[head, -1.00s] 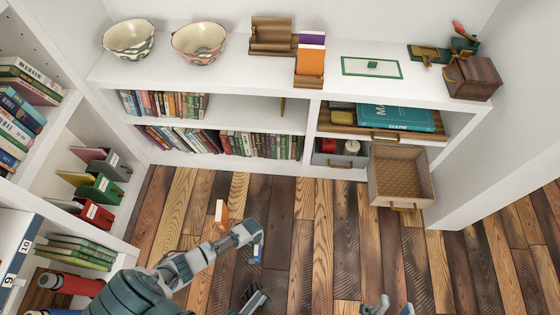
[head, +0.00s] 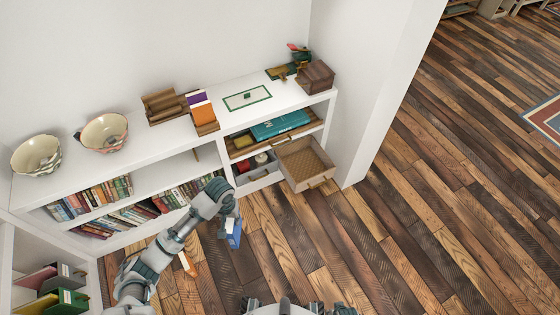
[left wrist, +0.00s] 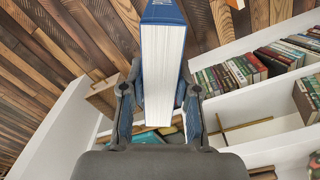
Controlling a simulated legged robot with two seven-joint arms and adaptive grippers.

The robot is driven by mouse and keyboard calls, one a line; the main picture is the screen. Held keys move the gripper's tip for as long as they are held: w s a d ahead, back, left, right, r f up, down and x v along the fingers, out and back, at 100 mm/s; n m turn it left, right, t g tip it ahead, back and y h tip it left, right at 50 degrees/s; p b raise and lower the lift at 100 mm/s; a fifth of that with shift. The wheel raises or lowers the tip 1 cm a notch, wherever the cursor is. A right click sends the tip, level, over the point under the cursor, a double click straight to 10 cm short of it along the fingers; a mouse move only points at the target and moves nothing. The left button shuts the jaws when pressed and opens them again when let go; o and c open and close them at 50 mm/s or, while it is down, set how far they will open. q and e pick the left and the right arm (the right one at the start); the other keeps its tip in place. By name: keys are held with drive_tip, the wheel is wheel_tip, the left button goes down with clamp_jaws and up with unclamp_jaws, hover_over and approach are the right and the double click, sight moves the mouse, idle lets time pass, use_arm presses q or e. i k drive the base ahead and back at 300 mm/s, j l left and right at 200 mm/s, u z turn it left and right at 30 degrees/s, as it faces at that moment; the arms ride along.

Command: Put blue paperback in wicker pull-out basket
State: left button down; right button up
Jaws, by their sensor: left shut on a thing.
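The blue paperback (head: 234,233) hangs from my left gripper (head: 230,212). In the left wrist view the book (left wrist: 163,70) stands between the two fingers (left wrist: 160,110), its white page edge toward the camera. The gripper is shut on it, above the floor and in front of the shelf unit. The wicker pull-out basket (head: 313,181) sticks out of the lower right bay, its open top showing and no item seen inside. It lies to the right of and beyond the gripper, apart from the book. Grey parts of mine show at the bottom edge; my right gripper's jaws cannot be made out.
Above the basket, a wooden tray (head: 242,152) holds a teal book (head: 280,124). A grey drawer (head: 259,180) sits left of the basket. A small orange item (head: 188,264) is on the floor by my left arm. A white wall panel (head: 375,110) rises right of the basket.

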sight(303, 168)
drive_tip(key=i+l, duration=1.25)
drive_tip(key=l+z, duration=0.05)
drive_tip(key=l, duration=0.05)
